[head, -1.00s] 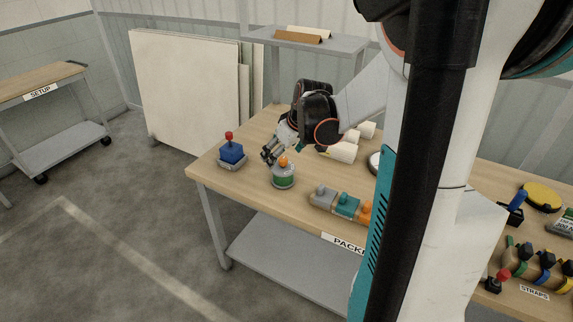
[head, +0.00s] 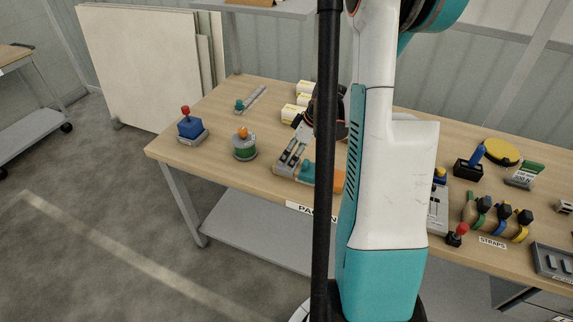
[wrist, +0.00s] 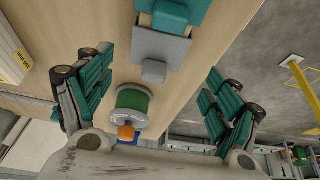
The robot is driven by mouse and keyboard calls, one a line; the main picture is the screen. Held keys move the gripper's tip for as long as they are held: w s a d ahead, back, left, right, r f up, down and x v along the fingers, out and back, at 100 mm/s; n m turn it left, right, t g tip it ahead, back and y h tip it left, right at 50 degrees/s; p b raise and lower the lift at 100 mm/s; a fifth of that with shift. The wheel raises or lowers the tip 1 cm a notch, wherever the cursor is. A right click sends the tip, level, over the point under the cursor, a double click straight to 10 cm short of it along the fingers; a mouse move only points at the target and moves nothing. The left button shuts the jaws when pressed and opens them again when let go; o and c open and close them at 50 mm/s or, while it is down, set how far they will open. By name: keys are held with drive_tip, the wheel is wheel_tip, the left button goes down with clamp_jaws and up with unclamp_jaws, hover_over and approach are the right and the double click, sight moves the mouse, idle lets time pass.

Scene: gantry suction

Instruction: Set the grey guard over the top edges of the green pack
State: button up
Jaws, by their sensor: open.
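The grey guard (wrist: 160,48) is a grey block with a grey knob, next to a teal one on the table in the wrist view. In the head view my arm and gripper largely cover it. The green pack (head: 245,151) is a round green body between grey ends with an orange knob on top, standing upright to the left of the guard. It also shows in the wrist view (wrist: 133,100). My gripper (head: 290,152) is open over the guard's place, its fingers spread wide on both sides in the wrist view. I see no contact with the guard.
A teal block (head: 307,172) and an orange block (head: 338,182) stand in the same row. A blue block with a red knob (head: 190,128) sits at the table's left corner. White-yellow boxes (head: 292,113) stand behind. The table's front-left edge is close to the pack.

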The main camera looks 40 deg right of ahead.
sight(287, 163)
drive_tip(key=shift+w+b+x, duration=0.2)
drive_tip(key=shift+b+x, duration=1.05)
drive_tip(key=shift+x, duration=1.5)
drive_tip(key=shift+d+r, duration=0.1)
drive_tip(key=shift+d, duration=0.05)
drive_tip(key=c, duration=1)
